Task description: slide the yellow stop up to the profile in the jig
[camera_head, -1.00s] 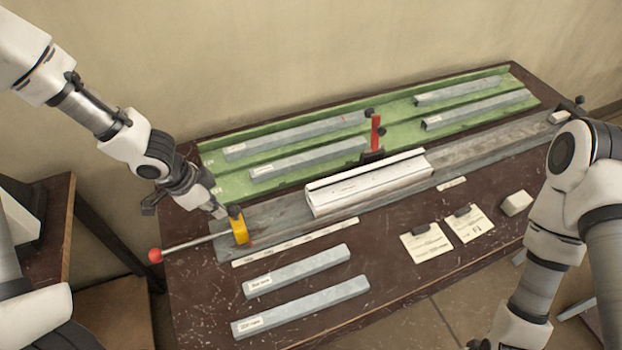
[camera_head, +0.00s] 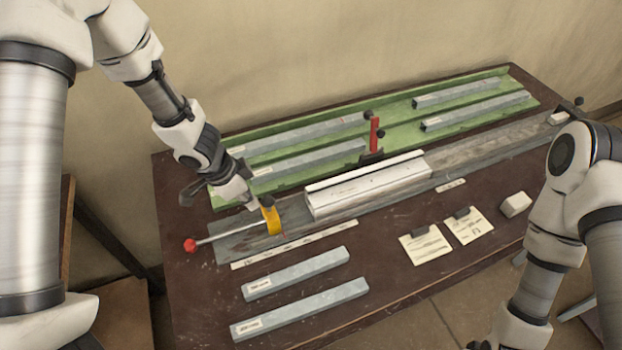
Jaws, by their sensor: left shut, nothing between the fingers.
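The yellow stop (camera_head: 272,221) stands on the grey rail of the jig (camera_head: 243,243), on a rod with a red knob (camera_head: 190,245) at its left end. The white profile (camera_head: 368,189) lies in the jig to the right of the stop, with a gap between them. My left gripper (camera_head: 252,205) is shut and empty, its tip at the left side of the stop, seeming to touch it. A red clamp lever (camera_head: 374,134) stands upright behind the profile. My right arm is at the right edge; its gripper is out of view.
A green tray (camera_head: 391,113) with several grey bars lies behind the jig. The rail right of the profile is clear.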

